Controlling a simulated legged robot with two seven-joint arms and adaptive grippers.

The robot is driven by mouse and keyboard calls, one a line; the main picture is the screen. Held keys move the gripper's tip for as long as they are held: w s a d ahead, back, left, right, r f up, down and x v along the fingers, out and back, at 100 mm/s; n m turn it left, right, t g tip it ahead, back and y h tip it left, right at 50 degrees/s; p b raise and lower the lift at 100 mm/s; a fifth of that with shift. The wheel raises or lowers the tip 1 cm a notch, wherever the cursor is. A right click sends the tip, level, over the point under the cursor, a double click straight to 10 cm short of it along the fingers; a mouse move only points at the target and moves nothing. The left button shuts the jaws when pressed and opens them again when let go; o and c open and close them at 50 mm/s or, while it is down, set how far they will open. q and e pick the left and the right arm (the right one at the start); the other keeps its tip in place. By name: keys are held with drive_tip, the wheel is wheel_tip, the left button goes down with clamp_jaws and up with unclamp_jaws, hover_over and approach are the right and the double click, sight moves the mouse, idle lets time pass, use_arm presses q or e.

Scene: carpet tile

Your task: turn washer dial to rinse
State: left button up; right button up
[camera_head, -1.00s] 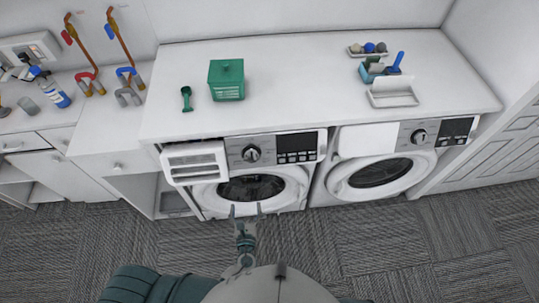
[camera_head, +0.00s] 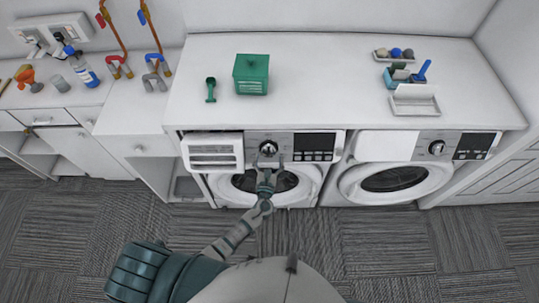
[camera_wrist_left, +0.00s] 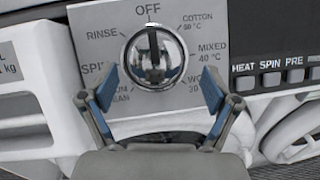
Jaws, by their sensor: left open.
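The washer dial (camera_head: 268,148) is a round silver knob on the grey panel of the left machine. In the left wrist view the dial (camera_wrist_left: 154,58) has a dark pointer bar aimed up at OFF. The RINSE label (camera_wrist_left: 102,34) is to the upper left of the dial. My left gripper (camera_head: 267,162) is in front of the dial. In the left wrist view its two blue-padded fingers (camera_wrist_left: 158,88) are open, one on each lower side of the dial, with gaps visible. My right gripper is not in view.
A pulled-out white detergent drawer (camera_head: 213,152) is left of the dial. Buttons marked HEAT, SPIN and PRE (camera_wrist_left: 268,80) are to its right. A second machine (camera_head: 390,180) stands to the right. The counter above holds a green box (camera_head: 251,75) and a green scoop (camera_head: 210,90).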

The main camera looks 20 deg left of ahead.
use_arm(q)
drive_tip(key=shift+w+a, duration=0.3)
drive_tip(key=shift+w, duration=0.4)
drive_tip(key=shift+a, duration=0.25)
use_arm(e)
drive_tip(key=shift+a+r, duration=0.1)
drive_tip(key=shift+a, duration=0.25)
